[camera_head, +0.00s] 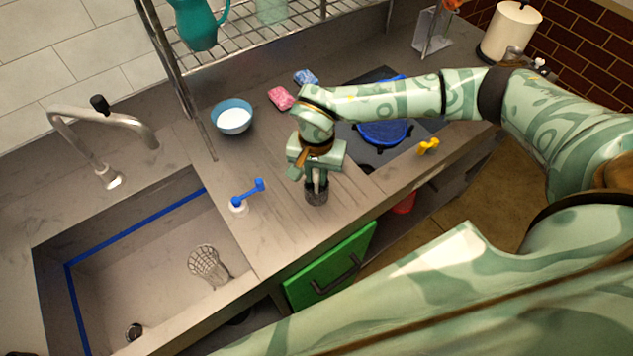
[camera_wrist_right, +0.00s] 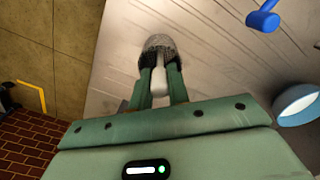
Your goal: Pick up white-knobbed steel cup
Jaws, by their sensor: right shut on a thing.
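The white-knobbed steel cup (camera_head: 317,196) is a small dark grey mesh-like piece at my right gripper's tips, over the counter near its front edge. In the right wrist view the cup (camera_wrist_right: 160,43) shows beyond the fingertips, and its white knob (camera_wrist_right: 158,82) sits between the two fingers. My right gripper (camera_head: 316,183) points down and is shut on the cup; it also shows in the right wrist view (camera_wrist_right: 159,68). I cannot tell whether the cup touches the counter. My left gripper is not in view.
A blue bowl (camera_head: 232,118), pink sponge (camera_head: 281,98) and blue sponge (camera_head: 306,78) lie behind. A blue pan (camera_head: 383,134) is under my right arm. A green cabinet door (camera_head: 330,268) is below.

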